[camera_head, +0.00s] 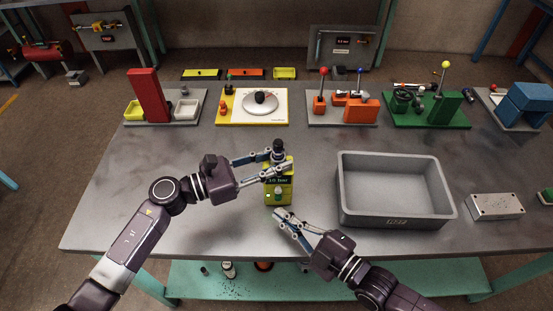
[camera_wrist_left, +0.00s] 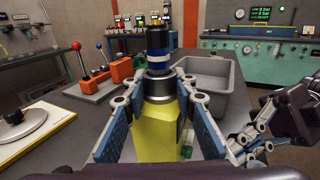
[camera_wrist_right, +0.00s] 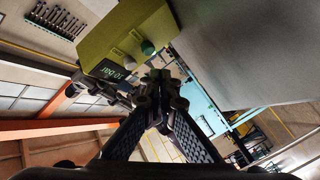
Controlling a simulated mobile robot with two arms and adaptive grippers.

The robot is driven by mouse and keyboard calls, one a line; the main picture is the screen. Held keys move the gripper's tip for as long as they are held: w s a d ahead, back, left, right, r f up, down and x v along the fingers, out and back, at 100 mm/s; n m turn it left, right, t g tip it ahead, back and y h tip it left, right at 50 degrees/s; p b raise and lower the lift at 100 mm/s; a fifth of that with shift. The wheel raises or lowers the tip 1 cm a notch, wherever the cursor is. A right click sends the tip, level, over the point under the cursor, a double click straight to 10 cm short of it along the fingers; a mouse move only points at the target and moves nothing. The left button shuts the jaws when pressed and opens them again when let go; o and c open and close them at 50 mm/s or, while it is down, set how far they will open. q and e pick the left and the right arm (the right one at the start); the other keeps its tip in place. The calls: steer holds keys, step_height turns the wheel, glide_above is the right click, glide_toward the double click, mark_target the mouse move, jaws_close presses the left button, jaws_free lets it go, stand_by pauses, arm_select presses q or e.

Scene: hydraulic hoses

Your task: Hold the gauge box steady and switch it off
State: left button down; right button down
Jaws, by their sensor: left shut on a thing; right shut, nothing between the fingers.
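The gauge box (camera_head: 279,191) is a yellow-green block with a dark fitting (camera_head: 277,150) on top, upright on the grey bench. Its dark display (camera_wrist_right: 112,71) is lit green and seems to read 10 bar.
A grey bin (camera_head: 395,221) stands to the right of the box, with a metal block (camera_head: 495,206) beyond it. Fixture boards, such as the white and yellow one (camera_head: 232,114), line the back of the bench. The bench left of the box is clear, apart from my left arm.

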mark_target(273, 193)
steer(key=shift+w, duration=1.8)
arm_select(q)
steer(key=shift+s+d, duration=0.1)
arm_select(e)
steer(key=shift+w, duration=0.45)
arm_select(q)
steer(key=shift+s, duration=0.1)
arm_select(e)
steer(key=shift+r, duration=0.1)
